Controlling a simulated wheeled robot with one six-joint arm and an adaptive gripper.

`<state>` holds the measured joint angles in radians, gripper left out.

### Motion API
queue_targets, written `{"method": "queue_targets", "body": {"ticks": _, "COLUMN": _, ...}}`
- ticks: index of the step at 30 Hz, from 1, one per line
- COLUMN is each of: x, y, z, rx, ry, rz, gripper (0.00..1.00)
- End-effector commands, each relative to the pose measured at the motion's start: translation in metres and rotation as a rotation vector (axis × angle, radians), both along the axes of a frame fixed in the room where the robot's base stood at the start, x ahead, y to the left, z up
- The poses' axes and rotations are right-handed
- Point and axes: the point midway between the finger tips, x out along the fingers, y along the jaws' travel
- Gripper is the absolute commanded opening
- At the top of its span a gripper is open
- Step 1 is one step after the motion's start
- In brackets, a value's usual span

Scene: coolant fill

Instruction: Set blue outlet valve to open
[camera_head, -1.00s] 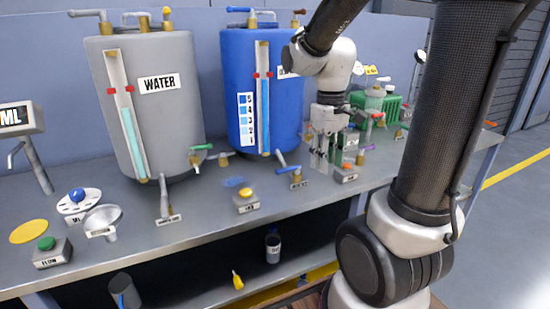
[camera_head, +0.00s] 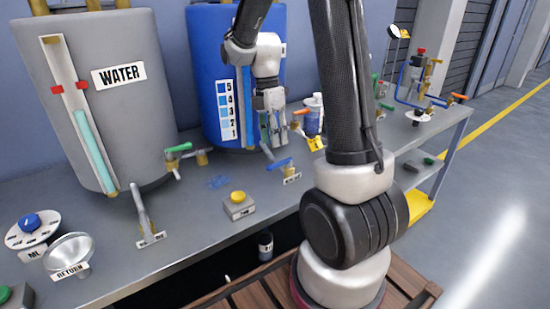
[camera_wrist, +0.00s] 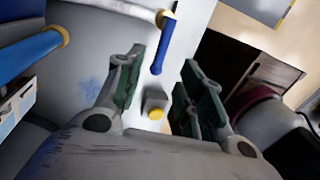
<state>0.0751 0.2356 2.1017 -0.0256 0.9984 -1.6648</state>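The blue outlet valve (camera_head: 279,164) is a blue lever on a spout at the front foot of the blue tank (camera_head: 208,75). In the wrist view the blue lever (camera_wrist: 158,48) shows ahead, between and beyond the fingertips, on a brass fitting. My gripper (camera_head: 273,142) hangs in front of the tank, just above and behind the lever in the head view. In the wrist view my gripper (camera_wrist: 165,80) has its green-padded fingers spread, with nothing between them. I see no contact with the lever.
A yellow button box (camera_head: 238,205) stands on the bench (camera_head: 200,240) left of the valve. The grey water tank (camera_head: 85,90) with a green-handled valve (camera_head: 178,149) is further left. An orange-handled valve and a bottle (camera_head: 313,115) stand close on the right.

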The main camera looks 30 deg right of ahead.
Motion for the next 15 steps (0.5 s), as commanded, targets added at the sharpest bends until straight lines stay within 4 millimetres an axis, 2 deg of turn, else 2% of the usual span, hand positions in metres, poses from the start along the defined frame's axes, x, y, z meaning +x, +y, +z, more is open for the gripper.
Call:
{"method": "queue_targets", "body": {"ticks": 9, "x": -0.011, "y": 0.0, "z": -0.049, "rx": 0.0, "ry": 0.004, "rz": 0.001, "gripper": 0.38}}
{"method": "queue_targets", "body": {"ticks": 15, "x": -0.014, "y": -0.001, "z": -0.069, "rx": -0.001, "ry": 0.001, "rz": 0.0, "gripper": 0.38}}
